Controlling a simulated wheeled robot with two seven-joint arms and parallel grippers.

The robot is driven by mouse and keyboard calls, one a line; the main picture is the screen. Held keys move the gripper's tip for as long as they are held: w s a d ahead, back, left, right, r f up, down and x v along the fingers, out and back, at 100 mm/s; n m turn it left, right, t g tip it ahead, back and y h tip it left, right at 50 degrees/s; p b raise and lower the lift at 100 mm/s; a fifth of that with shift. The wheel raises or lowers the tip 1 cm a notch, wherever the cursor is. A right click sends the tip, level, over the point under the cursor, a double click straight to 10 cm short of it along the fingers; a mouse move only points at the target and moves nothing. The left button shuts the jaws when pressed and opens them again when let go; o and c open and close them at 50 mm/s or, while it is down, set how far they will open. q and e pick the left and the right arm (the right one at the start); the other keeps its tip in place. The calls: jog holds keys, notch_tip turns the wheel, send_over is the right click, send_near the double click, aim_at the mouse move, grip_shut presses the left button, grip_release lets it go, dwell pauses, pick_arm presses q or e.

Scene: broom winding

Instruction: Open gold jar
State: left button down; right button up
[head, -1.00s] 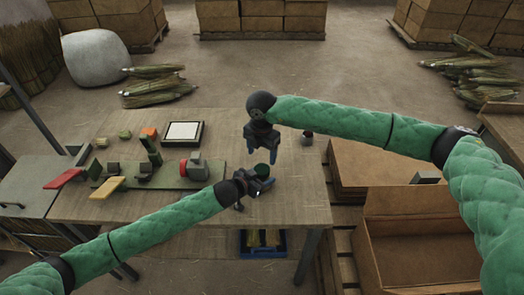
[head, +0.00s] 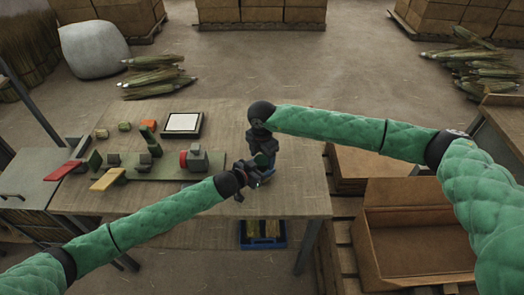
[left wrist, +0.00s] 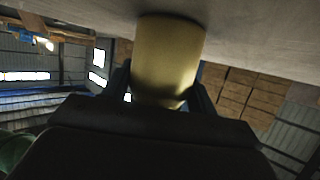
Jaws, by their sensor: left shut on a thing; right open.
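The gold jar (left wrist: 168,58) fills the upper middle of the left wrist view, between the two dark fingers of my left gripper (left wrist: 162,92). My left gripper (head: 262,182) is shut on it over the right part of the table. In the head view the jar is mostly hidden by the grippers; a bit of dark green (head: 262,159), perhaps its lid, shows between them. My right gripper (head: 266,164) is open, pointing down right above the jar, close to my left gripper. Whether its fingers touch the lid cannot be told.
A blue crate (head: 285,236) stands below the front edge. An open cardboard box (head: 420,245) is at right.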

jog(key=shift+f, duration=0.3)
jog(key=c, duration=1)
jog(key=n, duration=1)
jog(key=o, duration=1.1)
